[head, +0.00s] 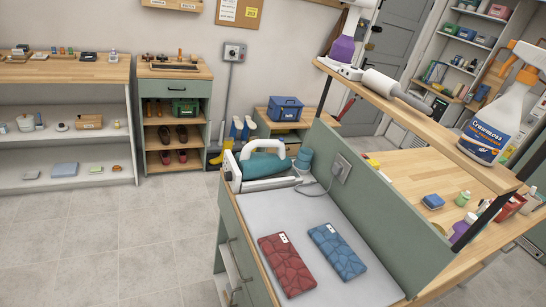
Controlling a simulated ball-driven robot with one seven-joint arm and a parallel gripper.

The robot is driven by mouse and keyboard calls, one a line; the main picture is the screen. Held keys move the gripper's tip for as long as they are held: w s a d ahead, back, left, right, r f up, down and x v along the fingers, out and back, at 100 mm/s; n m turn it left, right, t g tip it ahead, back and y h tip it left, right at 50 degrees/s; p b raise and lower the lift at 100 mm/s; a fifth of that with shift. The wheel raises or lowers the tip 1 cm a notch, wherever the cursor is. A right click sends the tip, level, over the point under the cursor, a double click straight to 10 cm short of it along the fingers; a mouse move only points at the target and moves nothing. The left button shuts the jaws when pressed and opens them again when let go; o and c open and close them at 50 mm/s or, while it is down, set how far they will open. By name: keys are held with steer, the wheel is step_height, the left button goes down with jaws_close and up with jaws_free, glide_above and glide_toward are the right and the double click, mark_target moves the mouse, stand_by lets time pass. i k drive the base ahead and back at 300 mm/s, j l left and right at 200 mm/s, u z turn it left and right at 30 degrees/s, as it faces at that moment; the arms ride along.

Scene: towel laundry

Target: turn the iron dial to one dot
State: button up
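The iron (263,163) has a teal body and a white handle. It sits on a white stand (270,183) at the far left corner of the grey ironing surface (350,278). A grey cord runs from beside it to a socket (341,167) on the green panel. The iron's dial is too small to make out, so its setting cannot be told. My gripper is not in view.
A folded red towel (287,265) and a folded blue towel (337,251) lie on the ironing surface. A raised wooden shelf (430,125) runs along the right, holding a large spray bottle (494,120) and a white roller (392,88). The tiled floor (120,245) at left is clear.

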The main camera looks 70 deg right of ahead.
mark_target(228, 176)
steer(key=i+z, duration=0.2)
steer(key=z, duration=0.25)
steer(key=i+z, duration=0.25)
steer(key=z, duration=0.2)
steer(key=i+j+z, duration=0.15)
steer(key=z, duration=0.35)
steer(key=i+j+z, duration=0.2)
steer(key=z, duration=0.25)
